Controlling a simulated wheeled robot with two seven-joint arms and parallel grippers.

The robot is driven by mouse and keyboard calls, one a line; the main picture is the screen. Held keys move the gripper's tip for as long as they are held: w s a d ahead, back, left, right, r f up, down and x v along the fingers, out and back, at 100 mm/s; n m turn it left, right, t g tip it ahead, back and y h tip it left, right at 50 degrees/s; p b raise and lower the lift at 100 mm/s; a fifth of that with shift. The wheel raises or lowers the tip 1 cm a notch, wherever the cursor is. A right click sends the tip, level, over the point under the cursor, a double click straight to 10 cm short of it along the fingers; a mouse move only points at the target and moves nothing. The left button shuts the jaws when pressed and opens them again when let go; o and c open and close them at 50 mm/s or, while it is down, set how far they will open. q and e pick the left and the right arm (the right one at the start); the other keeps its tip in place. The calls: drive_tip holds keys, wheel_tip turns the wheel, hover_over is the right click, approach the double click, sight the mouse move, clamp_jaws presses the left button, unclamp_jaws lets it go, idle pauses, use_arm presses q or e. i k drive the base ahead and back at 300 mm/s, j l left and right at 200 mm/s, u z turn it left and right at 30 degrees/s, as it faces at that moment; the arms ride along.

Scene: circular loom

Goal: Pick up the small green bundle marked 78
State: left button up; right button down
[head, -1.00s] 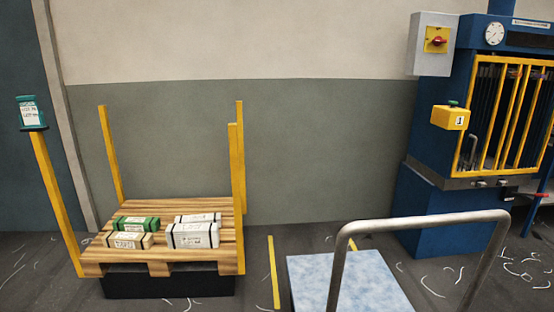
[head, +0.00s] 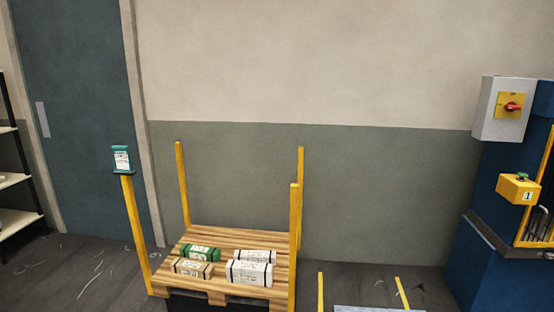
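A small green bundle (head: 201,253) with a pale label lies at the back left of a wooden pallet (head: 225,237). Its marking is too small to read. A tan bundle (head: 193,268) lies just in front of it. Two white bundles with dark straps lie to the right, one at the back (head: 255,256) and one in front (head: 249,272). Neither of my grippers shows in the head view.
Yellow posts stand at the pallet's corners, including the front right one (head: 294,245). The front left post carries a teal label holder (head: 122,160). A blue machine (head: 497,240) with a yellow button box (head: 519,189) stands at the right. Shelves (head: 14,180) stand at the far left.

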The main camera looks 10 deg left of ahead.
sight(187, 250)
drive_tip(key=u, duration=1.45)
